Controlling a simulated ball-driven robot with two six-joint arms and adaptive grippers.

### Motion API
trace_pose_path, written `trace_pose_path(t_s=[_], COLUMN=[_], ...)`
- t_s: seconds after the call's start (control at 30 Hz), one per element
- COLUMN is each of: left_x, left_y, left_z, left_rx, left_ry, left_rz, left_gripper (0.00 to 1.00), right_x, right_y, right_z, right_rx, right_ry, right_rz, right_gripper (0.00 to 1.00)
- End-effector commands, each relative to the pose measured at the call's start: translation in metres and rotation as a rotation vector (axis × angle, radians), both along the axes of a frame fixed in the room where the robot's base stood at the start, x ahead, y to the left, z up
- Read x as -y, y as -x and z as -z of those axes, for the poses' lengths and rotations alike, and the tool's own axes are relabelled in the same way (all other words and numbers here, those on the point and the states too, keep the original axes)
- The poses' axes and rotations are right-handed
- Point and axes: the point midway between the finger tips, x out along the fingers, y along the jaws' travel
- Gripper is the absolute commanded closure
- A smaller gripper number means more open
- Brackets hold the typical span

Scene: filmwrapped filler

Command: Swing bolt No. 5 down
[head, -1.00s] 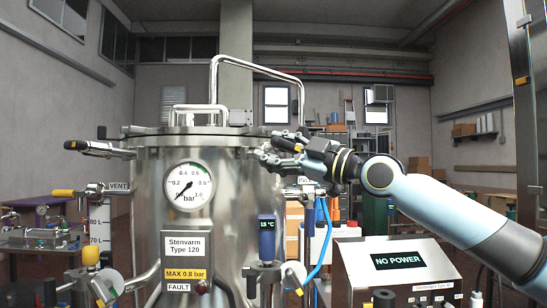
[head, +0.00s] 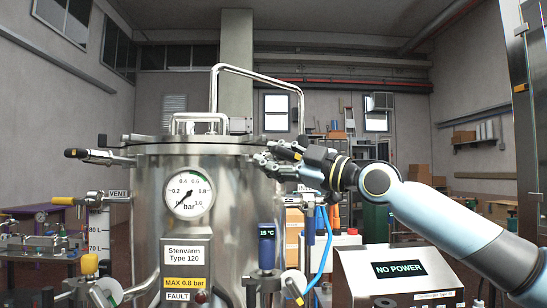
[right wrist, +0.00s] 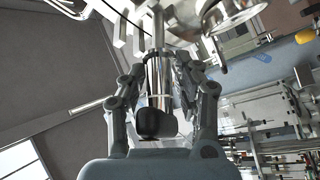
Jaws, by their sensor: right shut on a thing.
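The steel vessel (head: 148,210), labelled Stenvarm Type 120, stands in the middle of the head view with its lid (head: 180,140) on. My right gripper (head: 270,163) is at the right side of its rim, just below lid height. In the right wrist view my right gripper (right wrist: 160,85) is shut around a bright metal swing bolt (right wrist: 154,75) with a black knob (right wrist: 156,124) at its near end. The fingers hide part of this bolt, and I cannot read its number. Another black-tipped bolt (head: 95,155) sticks out to the left of the rim. My left gripper is not in view.
A pressure gauge (head: 188,193) is on the vessel's front. A tall bent handle pipe (head: 255,75) rises above the lid. A blue hose (head: 324,250) hangs below my right arm, beside a box reading NO POWER (head: 398,269). Valves crowd the lower left.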

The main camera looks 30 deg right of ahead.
Motion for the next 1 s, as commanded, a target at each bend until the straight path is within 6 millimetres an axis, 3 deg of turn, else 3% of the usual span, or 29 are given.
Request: trace_pose_path(t_s=[0.27, 0.6, 0.63, 0.7, 0.73, 1.0], left_x=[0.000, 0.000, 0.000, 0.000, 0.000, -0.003], left_y=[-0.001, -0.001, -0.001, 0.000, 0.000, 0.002], left_z=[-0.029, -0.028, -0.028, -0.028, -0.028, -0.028], left_rx=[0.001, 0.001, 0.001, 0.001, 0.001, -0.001], left_ry=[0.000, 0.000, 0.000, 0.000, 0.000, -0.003], left_rz=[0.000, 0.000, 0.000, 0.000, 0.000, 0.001], left_gripper=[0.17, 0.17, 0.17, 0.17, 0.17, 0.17], right_x=[0.000, 0.001, 0.001, 0.001, 0.001, 0.000], right_y=[-0.001, -0.001, -0.001, -0.001, -0.001, -0.001], right_z=[-0.012, -0.009, -0.009, -0.009, -0.009, -0.011], right_rx=[-0.089, -0.103, -0.103, -0.103, -0.103, -0.102], right_ry=[0.001, 0.000, 0.000, 0.000, 0.000, 0.000], right_rz=[0.001, 0.002, 0.002, 0.002, 0.002, 0.002], right_gripper=[1.00, 1.00, 0.66, 0.57, 0.53, 0.53])
